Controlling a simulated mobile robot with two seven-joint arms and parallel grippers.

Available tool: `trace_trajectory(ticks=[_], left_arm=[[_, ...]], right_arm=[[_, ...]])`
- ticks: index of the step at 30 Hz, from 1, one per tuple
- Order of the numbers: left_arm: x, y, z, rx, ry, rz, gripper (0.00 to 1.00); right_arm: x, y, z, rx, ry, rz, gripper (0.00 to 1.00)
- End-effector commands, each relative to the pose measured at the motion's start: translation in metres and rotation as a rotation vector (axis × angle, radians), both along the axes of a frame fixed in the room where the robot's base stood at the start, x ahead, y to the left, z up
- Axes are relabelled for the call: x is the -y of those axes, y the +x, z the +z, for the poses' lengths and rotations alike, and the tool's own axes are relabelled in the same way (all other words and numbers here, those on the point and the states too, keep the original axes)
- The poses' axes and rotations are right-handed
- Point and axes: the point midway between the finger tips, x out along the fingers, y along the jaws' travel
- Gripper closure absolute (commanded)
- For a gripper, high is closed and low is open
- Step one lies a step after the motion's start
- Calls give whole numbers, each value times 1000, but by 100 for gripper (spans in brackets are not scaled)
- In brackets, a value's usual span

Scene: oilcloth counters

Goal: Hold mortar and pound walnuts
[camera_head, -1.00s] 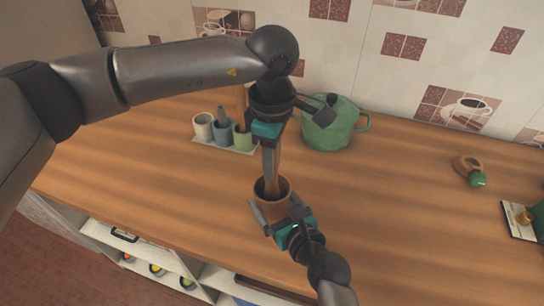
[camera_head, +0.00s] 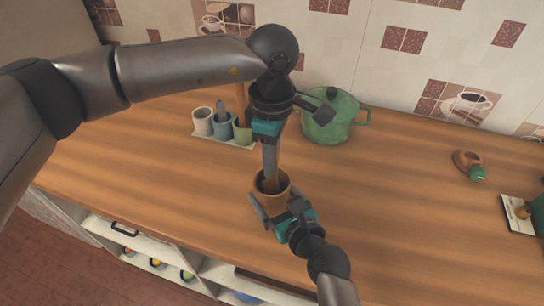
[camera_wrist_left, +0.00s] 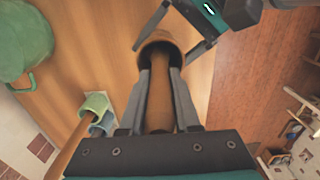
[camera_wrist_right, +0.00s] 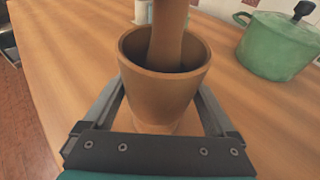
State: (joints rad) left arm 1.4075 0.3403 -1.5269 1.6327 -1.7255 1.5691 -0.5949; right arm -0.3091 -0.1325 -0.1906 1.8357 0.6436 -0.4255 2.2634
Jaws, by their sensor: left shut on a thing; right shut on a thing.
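A brown wooden mortar (camera_head: 284,192) stands upright on the counter near its front edge. My right gripper (camera_head: 278,208) is shut on the mortar, one finger on each side, as the right wrist view shows with the mortar (camera_wrist_right: 160,95) between the fingers. My left gripper (camera_head: 270,163) is above it, pointing down and shut on a wooden pestle. The pestle (camera_wrist_left: 160,95) runs between its fingers in the left wrist view, and its lower end (camera_wrist_right: 168,42) is inside the mortar. The walnuts are not visible; the mortar's inside is dark and partly hidden by the pestle.
A green lidded pot (camera_head: 328,128) stands behind, near the tiled wall. Several small cups on a tray (camera_head: 222,138) are at back left, one holding a utensil. A brown-and-green item (camera_head: 470,165) lies at right. The counter (camera_head: 390,200) between is clear.

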Motion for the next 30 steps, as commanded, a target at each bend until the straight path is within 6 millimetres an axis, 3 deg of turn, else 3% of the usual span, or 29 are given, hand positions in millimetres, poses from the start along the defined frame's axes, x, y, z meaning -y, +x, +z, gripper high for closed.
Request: trace_trajectory(ticks=[30], left_arm=[[0,0,-26,-1,0,0,100]], right_arm=[[0,0,0,1,-1,-1,81]])
